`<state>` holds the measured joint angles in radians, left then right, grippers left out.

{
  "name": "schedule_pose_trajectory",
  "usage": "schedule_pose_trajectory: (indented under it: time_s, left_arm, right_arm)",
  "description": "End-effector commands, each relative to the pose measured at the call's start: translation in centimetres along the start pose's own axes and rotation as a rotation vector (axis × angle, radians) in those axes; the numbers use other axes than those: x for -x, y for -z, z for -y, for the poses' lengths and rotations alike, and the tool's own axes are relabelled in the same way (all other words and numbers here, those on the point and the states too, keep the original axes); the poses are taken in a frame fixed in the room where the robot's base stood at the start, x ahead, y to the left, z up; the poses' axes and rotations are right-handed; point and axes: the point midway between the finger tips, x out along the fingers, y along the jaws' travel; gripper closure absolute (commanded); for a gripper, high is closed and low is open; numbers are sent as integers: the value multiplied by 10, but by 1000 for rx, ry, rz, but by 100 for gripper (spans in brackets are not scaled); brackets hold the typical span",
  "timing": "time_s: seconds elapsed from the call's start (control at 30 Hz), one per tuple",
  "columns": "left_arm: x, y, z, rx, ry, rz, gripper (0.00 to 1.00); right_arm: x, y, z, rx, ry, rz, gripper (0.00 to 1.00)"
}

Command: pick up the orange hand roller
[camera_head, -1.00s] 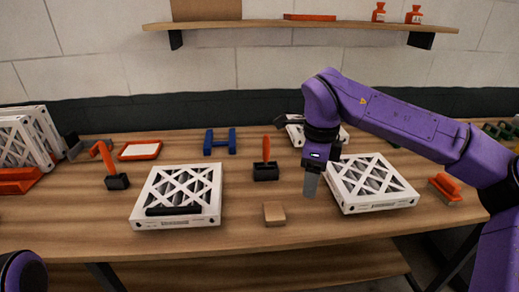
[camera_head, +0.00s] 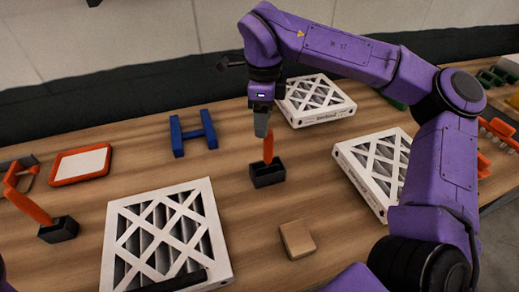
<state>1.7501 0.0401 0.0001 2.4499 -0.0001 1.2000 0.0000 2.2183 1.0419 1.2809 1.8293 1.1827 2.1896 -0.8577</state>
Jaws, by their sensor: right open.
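An upright orange handle (camera_head: 268,149) stands in a small black holder (camera_head: 267,174) near the middle of the table. A second orange tool (camera_head: 27,206), with a bent handle, leans from another black holder (camera_head: 58,230) at the left. I cannot tell for sure which is the hand roller. My right gripper (camera_head: 262,130) points down just above and behind the middle handle's tip, close to it. It is open, with nothing seen in it; its fingers look narrow from this side. I cannot tell whether it touches the handle. My left gripper is out of view.
White filters lie at the front left (camera_head: 162,235), the back (camera_head: 315,98) and the right (camera_head: 375,170), partly behind my arm. A small tan block (camera_head: 297,240) lies in front. A blue H-shaped stand (camera_head: 193,135) and an orange-framed tray (camera_head: 81,164) stand behind.

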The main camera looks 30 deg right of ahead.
Motion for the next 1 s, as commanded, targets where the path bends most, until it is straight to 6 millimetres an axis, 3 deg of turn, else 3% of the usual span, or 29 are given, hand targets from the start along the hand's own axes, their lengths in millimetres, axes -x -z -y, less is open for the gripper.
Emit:
schedule_pose_trajectory:
  time_s: [0.1, 0.27, 0.5, 0.77, 0.8, 0.97, 1.0]
  left_arm:
    - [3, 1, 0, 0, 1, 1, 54]
    - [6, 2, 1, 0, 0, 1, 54]
    - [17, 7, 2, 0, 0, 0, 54]
    - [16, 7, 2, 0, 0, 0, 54]
    - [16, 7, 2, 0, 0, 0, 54]
    - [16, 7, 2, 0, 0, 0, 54]
    - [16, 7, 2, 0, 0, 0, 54]
  right_arm:
    - [-23, 2, 0, -2, -4, -3, 42]
    - [-40, 4, -1, -2, -2, -1, 42]
    - [-80, 12, -4, -1, -4, -2, 42]
    - [-88, 12, -4, 0, 0, 1, 42]
    - [-88, 12, -4, 0, 0, 1, 48]
    - [-88, 12, -4, 0, 0, 1, 100]
    - [-88, 12, -4, 0, 0, 1, 100]
